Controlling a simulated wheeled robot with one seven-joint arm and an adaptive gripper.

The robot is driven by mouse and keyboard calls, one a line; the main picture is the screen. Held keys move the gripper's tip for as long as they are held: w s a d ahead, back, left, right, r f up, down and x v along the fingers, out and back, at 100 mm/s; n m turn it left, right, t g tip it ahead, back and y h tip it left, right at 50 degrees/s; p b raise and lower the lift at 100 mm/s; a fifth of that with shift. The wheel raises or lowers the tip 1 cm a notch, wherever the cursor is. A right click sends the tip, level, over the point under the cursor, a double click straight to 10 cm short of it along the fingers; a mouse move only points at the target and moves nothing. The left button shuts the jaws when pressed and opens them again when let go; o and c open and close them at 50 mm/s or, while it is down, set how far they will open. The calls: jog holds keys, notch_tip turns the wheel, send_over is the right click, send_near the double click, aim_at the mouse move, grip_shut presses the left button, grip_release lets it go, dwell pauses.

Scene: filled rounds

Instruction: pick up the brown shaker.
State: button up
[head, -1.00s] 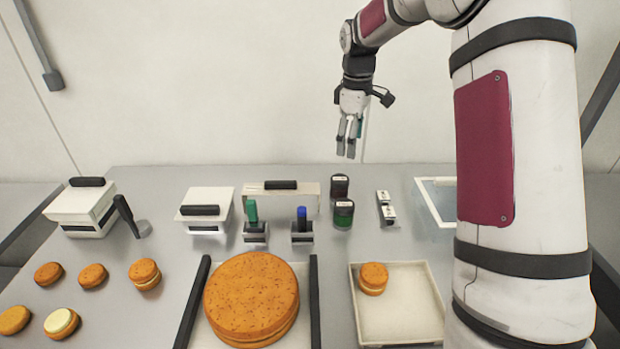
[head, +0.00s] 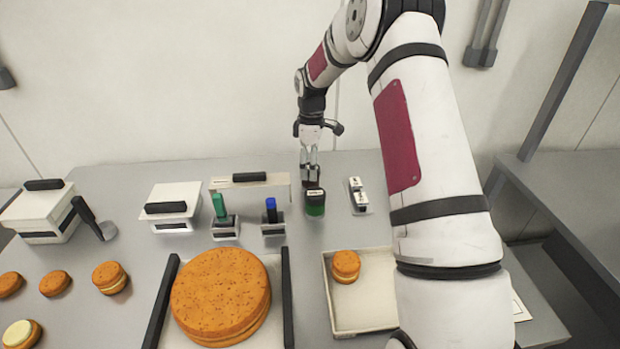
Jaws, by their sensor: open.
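The brown shaker (head: 307,185) is a small dark upright container at the back of the table. It is mostly hidden by my fingers and by the green shaker in front of it. The green shaker (head: 315,207) has a pale label on its dark lid. My gripper (head: 310,178) points down with its fingers open at the brown shaker's place. I cannot tell whether the fingers touch it or stand around it.
The green shaker stands very close in front of my fingers. A holder with white pieces (head: 357,195) is on the right, and a low white box (head: 250,188) is on the left. A tray (head: 345,322) with a filled round (head: 345,265) is nearer.

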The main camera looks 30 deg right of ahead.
jog(key=f, duration=0.5)
jog(key=shift+a+f, duration=0.1)
jog(key=shift+a, duration=0.1)
jog(key=c, duration=1.3)
